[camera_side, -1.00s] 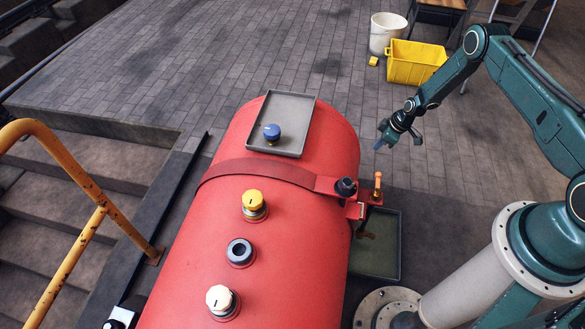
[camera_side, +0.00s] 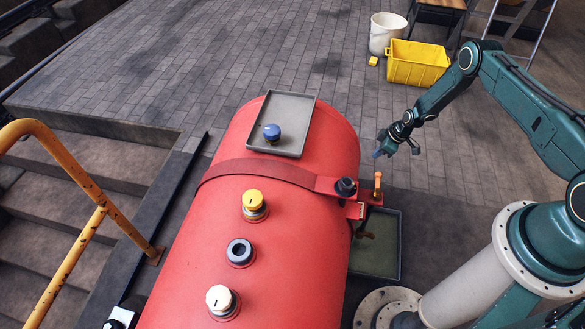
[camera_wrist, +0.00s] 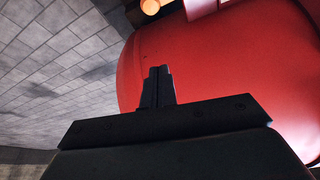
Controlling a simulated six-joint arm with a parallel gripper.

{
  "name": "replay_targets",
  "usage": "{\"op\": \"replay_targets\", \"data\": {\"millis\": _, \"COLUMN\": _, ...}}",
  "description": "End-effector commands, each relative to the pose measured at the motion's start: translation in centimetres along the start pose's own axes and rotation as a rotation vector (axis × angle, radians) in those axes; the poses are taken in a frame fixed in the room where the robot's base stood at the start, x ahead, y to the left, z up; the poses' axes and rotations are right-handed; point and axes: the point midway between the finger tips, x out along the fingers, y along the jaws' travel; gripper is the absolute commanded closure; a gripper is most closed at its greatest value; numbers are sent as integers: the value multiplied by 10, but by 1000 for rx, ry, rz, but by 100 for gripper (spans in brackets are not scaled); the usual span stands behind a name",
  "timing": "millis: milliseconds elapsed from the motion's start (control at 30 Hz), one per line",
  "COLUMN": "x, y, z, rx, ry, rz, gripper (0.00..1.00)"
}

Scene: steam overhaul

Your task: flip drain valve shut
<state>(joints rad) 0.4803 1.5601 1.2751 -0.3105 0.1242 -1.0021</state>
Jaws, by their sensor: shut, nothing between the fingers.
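The drain valve's small orange lever (camera_side: 377,184) stands upright on a red bracket (camera_side: 352,205) at the right side of the red boiler (camera_side: 270,260). A black knob (camera_side: 346,187) sits beside it on the bracket. My gripper (camera_side: 378,153) is shut and empty, a little above the lever in the side view and apart from it. In the wrist view my shut fingers (camera_wrist: 159,86) show in front of the boiler's red surface (camera_wrist: 230,65). A glowing orange end (camera_wrist: 150,6), likely the lever, shows at the top edge there.
A grey tray (camera_side: 309,112) with a blue cap (camera_side: 271,132) lies on the boiler. Yellow (camera_side: 253,199) and white (camera_side: 220,296) caps and a dark open port (camera_side: 239,251) line its top. A drip tray (camera_side: 390,262) lies below the lever. A yellow crate (camera_side: 415,66) and bucket (camera_side: 383,40) stand behind.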

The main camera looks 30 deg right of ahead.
Motion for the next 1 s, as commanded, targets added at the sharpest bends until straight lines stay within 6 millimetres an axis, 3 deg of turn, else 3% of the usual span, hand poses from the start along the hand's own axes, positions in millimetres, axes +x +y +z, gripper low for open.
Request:
{"op": "replay_targets", "data": {"millis": 700, "x": 67, "y": -2, "z": 1, "rx": 0, "ry": -1, "rz": -2, "gripper": 100}}
{"op": "replay_targets", "data": {"millis": 1000, "x": 84, "y": -1, "z": 0, "rx": -2, "ry": -1, "rz": -2, "gripper": 100}}
